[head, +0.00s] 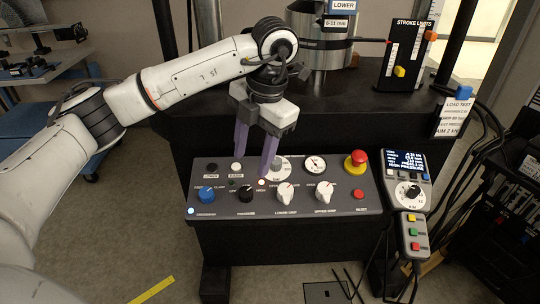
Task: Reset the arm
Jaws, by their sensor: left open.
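My left arm comes in from the left and bends down at the wrist. My left gripper (256,168) is open, its two purple fingers pointing down over the upper left part of the grey control panel (340,205). It holds nothing. One finger hides part of the panel near a round dial (277,168); whether it touches the panel I cannot tell. The panel carries a blue knob (206,194), a black knob (246,193), two white knobs (285,193), a gauge (315,164) and a red emergency button (355,161). My right gripper is not in view.
A handheld controller with a screen (407,165) hangs at the panel's right, above a small button box (413,234) with cables. A metal cylinder (322,50) and a stroke limits board (405,55) stand behind. A blue cart (45,105) is at left.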

